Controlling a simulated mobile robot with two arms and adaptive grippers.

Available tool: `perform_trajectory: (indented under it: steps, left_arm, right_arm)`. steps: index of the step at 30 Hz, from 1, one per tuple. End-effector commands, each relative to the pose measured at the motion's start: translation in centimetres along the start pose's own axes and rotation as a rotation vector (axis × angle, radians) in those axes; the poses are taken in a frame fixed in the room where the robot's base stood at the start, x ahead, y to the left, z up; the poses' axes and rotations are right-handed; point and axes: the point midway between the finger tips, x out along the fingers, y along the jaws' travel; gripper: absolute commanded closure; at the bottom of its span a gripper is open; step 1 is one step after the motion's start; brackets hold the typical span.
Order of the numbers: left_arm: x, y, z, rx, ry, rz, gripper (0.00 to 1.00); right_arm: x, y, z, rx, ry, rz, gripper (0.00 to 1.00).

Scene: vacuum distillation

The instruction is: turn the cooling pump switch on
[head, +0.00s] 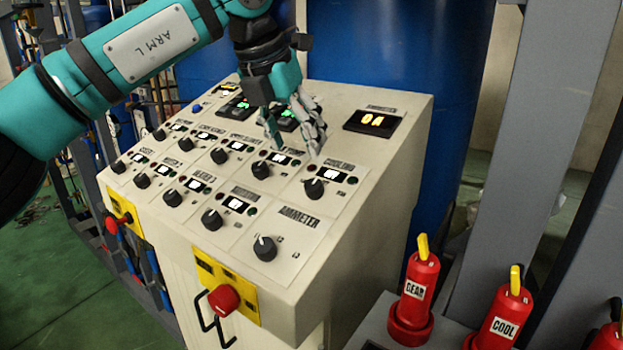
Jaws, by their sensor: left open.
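The sloped cream control panel (345,95) carries several black rotary knobs, each with a small display and lamps. The knob at the right end of the upper row (314,188) sits under a label that seems to read COOLING; I take it as the cooling pump switch. A lit white display (332,174) is just above it. Its pale pointer mark is too small to read surely. My left gripper (296,145) is open and empty, just above and behind this knob, fingers pointing down, apart from it. It hides part of the panel behind. My right gripper is not in view.
An ammeter knob (264,248) and a red button on a yellow plate (223,299) are at the front. Red handles marked GEAR (413,297) and COOL (501,318) stand at right. A blue tank (400,50) stands behind the panel.

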Motion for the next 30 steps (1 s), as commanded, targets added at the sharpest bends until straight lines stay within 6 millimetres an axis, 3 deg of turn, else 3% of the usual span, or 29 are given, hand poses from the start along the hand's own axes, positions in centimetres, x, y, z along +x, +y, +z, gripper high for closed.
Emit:
perform_trajectory:
  steps: [4, 9, 12, 18, 24, 28, 30]
  left_arm:
    - [3.3, 0.0, 0.0, -0.001, 0.004, -0.001, 0.44]
    - [6.7, 0.0, 0.0, -0.001, 0.002, -0.002, 0.44]
    - [8.3, 0.0, 0.0, -0.001, 0.002, -0.001, 0.44]
    - [10.1, 0.0, 0.0, -0.002, -0.001, -0.001, 0.44]
    - [10.6, 0.0, 0.0, -0.002, -0.002, -0.001, 0.44]
    - [10.5, 0.0, 0.0, -0.002, -0.002, -0.001, 0.44]
    - [10.5, 0.0, 0.0, -0.002, -0.002, -0.001, 0.53]
  right_arm:
    - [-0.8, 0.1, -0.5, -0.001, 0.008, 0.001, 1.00]
    - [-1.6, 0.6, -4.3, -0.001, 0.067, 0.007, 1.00]
    - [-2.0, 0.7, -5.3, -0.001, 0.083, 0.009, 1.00]
    - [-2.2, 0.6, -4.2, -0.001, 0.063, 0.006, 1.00]
    - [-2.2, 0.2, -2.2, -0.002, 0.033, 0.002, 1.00]
    - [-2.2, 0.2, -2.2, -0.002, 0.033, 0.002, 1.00]
    - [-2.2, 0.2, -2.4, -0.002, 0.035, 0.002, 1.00]
